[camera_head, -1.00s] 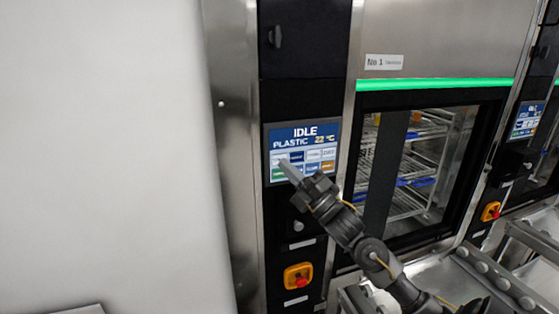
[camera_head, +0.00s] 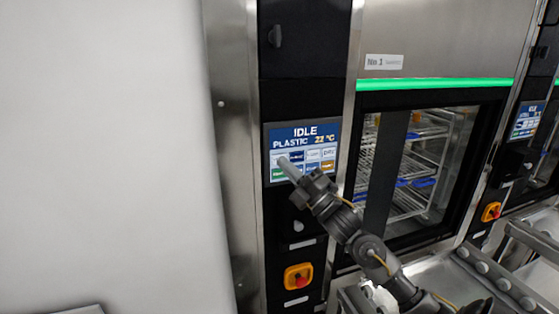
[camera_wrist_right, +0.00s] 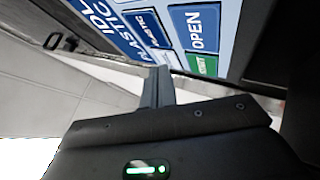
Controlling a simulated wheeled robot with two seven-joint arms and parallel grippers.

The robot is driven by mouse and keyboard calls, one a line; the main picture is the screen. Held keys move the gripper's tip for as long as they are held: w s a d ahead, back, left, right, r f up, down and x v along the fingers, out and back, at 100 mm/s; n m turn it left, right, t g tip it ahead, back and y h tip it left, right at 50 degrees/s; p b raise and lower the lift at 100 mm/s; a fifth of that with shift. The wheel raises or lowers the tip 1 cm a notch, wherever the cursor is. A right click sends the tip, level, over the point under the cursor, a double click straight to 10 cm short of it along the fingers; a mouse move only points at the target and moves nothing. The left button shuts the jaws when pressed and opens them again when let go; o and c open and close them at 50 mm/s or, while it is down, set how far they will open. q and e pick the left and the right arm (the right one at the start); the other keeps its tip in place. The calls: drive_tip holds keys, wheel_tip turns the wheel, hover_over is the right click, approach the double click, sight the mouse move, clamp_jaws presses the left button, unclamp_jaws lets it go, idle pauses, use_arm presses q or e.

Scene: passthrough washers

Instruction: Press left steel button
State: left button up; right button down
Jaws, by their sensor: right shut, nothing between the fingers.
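The left washer's touch panel (camera_head: 318,132) shows "IDLE", "PLASTIC" and "22 °C" above two rows of small buttons. A pale button (camera_head: 278,157) at the upper left of these rows is partly covered by my fingertips; its label is unreadable. My right gripper (camera_head: 287,165) is shut and empty, its tips over the panel's left buttons. I cannot tell whether they touch it. In the right wrist view the shut fingers (camera_wrist_right: 157,88) point at the tilted panel, where "PLASTIC" (camera_wrist_right: 147,28) and "OPEN" (camera_wrist_right: 203,30) buttons show. No "steel" label is legible. My left gripper is not in view.
The glass door (camera_head: 435,170) with racks inside is to the right. A second panel (camera_head: 526,120) is farther right. A roller conveyor (camera_head: 490,270) stands in front. A pale wall fills the left.

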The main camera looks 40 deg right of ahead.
drive_tip(key=shift+w+d, duration=0.1)
drive_tip(key=shift+w, duration=0.2)
drive_tip(key=shift+s, duration=0.15)
idle(0.5)
drive_tip(key=shift+s+a, duration=0.25)
drive_tip(key=shift+s, duration=0.35)
drive_tip(key=shift+s+a, duration=0.25)
drive_tip(key=shift+s, duration=0.55)
drive_tip(key=shift+s+a, duration=0.3)
drive_tip(key=shift+s, duration=0.45)
drive_tip(key=shift+s+a, duration=0.25)
drive_tip(key=shift+s, duration=0.55)
